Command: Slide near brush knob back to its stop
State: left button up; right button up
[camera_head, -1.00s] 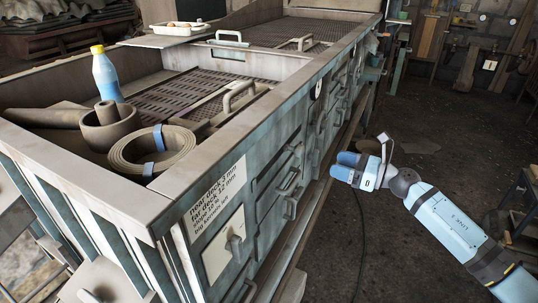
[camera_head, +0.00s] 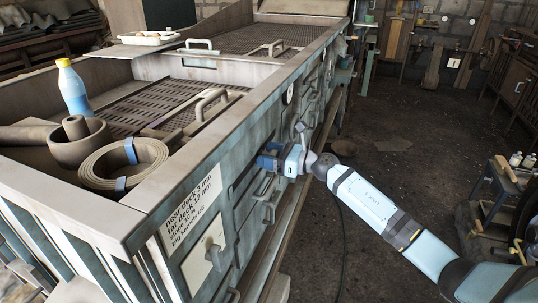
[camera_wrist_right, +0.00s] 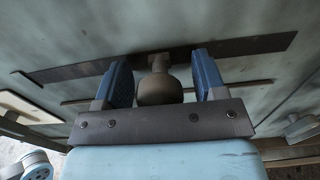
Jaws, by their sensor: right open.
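A round brown knob (camera_wrist_right: 160,90) on a short stem sticks out of a long dark slot plate (camera_wrist_right: 235,47) in the grey-green side wall of the machine. My right gripper (camera_wrist_right: 165,82) has its two blue fingers on either side of the knob, with a visible gap to each. In the head view my right gripper (camera_head: 268,157) is at the machine's right side wall, pointing left into it. The knob is hidden there behind the fingers. My left gripper is not in view.
Open floor (camera_head: 400,170) lies to the right.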

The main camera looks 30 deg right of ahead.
aim_at(245, 172)
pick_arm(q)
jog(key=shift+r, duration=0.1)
pick_arm(e)
grip_shut()
jog(key=s+a+p, duration=0.2)
jog(key=shift+s+a+r, duration=0.2)
jog(key=shift+a, duration=0.2)
jog(key=s+a+p, duration=0.2)
jog(key=s+a, duration=0.1)
jog(key=a, duration=0.1)
jog(key=shift+s+p, duration=0.25)
jog(key=shift+p, duration=0.1)
jog(key=shift+s+a+f, duration=0.2)
jog(key=shift+s+a, duration=0.05)
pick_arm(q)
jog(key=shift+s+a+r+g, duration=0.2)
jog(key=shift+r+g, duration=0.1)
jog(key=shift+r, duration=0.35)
pick_arm(e)
grip_release()
